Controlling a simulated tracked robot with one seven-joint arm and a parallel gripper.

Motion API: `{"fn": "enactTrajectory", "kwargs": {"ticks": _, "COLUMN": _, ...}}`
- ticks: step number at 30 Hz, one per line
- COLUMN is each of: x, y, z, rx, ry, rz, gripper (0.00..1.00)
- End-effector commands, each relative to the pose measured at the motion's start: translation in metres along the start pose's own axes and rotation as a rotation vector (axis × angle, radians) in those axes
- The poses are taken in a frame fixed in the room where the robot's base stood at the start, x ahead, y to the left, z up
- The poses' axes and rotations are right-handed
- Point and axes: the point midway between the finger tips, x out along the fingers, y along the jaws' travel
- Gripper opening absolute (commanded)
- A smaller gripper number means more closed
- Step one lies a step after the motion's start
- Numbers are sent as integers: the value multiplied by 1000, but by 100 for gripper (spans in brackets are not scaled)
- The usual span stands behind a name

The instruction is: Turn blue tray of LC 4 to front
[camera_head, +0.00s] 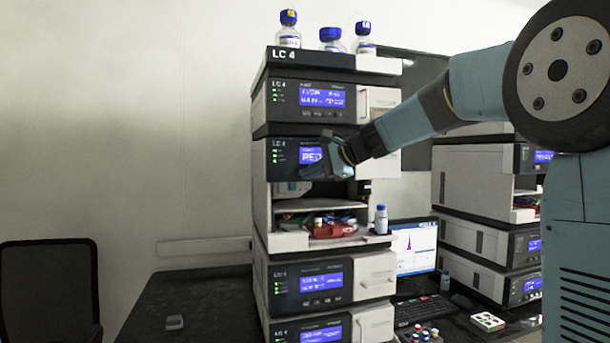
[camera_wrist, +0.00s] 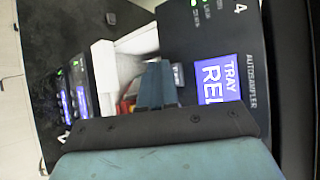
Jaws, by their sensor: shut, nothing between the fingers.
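The LC 4 stack (camera_head: 283,53) stands in the middle of the head view. Its autosampler panel (camera_head: 285,157) has a lit display reading "RED"; the wrist view shows the same display (camera_wrist: 219,77) turned sideways, with "TRAY" and part of "RED". Below the panel is an open bay with a red tray (camera_head: 335,229) at its front, holding small vials. My gripper (camera_head: 322,170) is shut and empty, in front of the panel and partly over the display. Its fingers also show in the wrist view (camera_wrist: 156,84); whether they touch the panel is unclear.
A blue-capped bottle (camera_head: 381,220) stands at the bay's right front corner. Several bottles stand on top of the stack. A monitor (camera_head: 415,247), keyboard and vial racks are to the right, with another stack (camera_head: 488,240) beyond. The bench (camera_head: 195,300) at left is mostly clear.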

Motion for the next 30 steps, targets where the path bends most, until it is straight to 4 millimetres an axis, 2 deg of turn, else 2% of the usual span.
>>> {"fn": "enactTrajectory", "kwargs": {"ticks": 30, "x": 6, "y": -6, "z": -4, "rx": 0, "ry": 0, "rz": 0, "gripper": 0}}
